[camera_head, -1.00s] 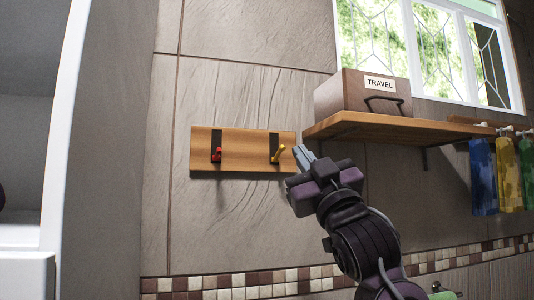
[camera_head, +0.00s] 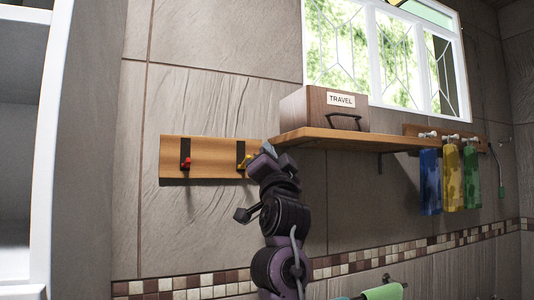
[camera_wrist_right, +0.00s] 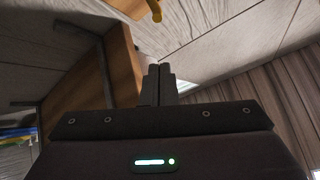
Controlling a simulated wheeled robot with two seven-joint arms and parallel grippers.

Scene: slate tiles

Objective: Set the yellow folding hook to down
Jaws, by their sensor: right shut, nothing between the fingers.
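The yellow folding hook (camera_head: 247,160) is on a dark plate at the right end of a wooden board on the wall. It sticks out from its plate, and its exact angle is hard to tell because my right gripper partly covers that area. The hook also shows at the top edge of the right wrist view (camera_wrist_right: 155,11), beyond the fingertips. My right gripper (camera_head: 267,151) is shut and empty, just right of the hook in the head view. Its closed fingers show in the right wrist view (camera_wrist_right: 160,70), apart from the hook. My left gripper is out of view.
A red hook (camera_head: 186,163) is at the left of the same board (camera_head: 210,158). A wooden shelf (camera_head: 350,139) with a TRAVEL box (camera_head: 311,108) is close to the right gripper. Blue, yellow and green cloths (camera_head: 430,182) hang farther right. The wall below the board is clear.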

